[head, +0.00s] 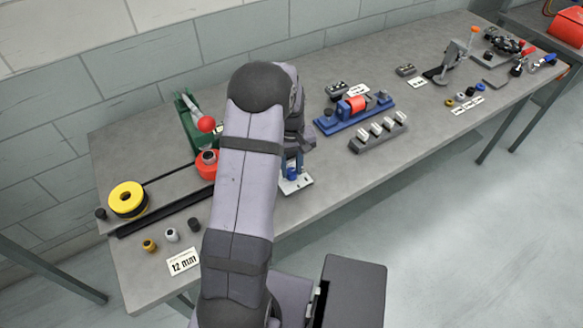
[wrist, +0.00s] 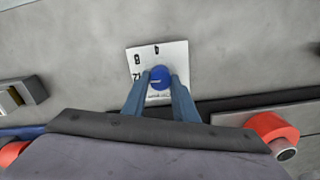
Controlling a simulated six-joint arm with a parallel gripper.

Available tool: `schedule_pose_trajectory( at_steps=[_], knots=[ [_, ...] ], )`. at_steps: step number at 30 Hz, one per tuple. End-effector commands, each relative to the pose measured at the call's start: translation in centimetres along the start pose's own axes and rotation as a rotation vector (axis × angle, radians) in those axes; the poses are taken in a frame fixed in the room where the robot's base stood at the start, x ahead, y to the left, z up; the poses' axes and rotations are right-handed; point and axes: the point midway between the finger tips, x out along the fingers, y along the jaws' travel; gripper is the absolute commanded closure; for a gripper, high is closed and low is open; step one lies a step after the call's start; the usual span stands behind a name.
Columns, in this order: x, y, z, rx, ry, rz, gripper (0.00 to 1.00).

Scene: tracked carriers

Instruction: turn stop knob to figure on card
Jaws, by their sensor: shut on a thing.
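The stop knob (wrist: 160,76) is a round blue knob with a pale pointer line. It sits on a white dial plate (wrist: 145,57) with printed figures around it; a 12, an 8 and a 4 seem to show. My gripper (wrist: 161,82) is shut on the knob, one blue finger on each side. In the head view the dial plate (head: 298,184) shows beside my arm, with the knob (head: 292,173) partly hidden by the fingers. The card (head: 184,262) reading "12 mm" lies at the bench's near left edge.
A green press with a red ball handle (head: 207,124) and a red part stand left of my arm. A yellow reel (head: 127,199) and a black rail (head: 165,214) lie further left. A blue fixture (head: 354,113) and a grey block row (head: 378,132) stand to the right.

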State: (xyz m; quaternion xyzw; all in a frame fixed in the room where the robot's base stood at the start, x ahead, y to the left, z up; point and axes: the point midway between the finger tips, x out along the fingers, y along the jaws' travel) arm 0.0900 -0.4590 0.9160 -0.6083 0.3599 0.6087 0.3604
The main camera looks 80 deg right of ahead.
Motion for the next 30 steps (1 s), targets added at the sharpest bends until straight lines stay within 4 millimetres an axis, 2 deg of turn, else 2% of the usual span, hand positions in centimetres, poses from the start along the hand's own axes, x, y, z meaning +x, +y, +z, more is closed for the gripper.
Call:
schedule_pose_trajectory(
  at_steps=[9,22,23,25,30],
  knots=[
    [-0.11,-0.01,-0.08,-0.094,0.002,0.001,0.96],
    [-0.13,0.0,-0.1,-0.106,0.003,0.002,0.96],
    [-0.13,0.0,-0.1,-0.106,0.003,0.002,0.72],
    [-0.13,0.01,-0.1,-0.105,0.003,0.002,0.55],
    [-0.07,-0.01,-0.06,-0.104,0.002,0.001,0.55]
  ],
)
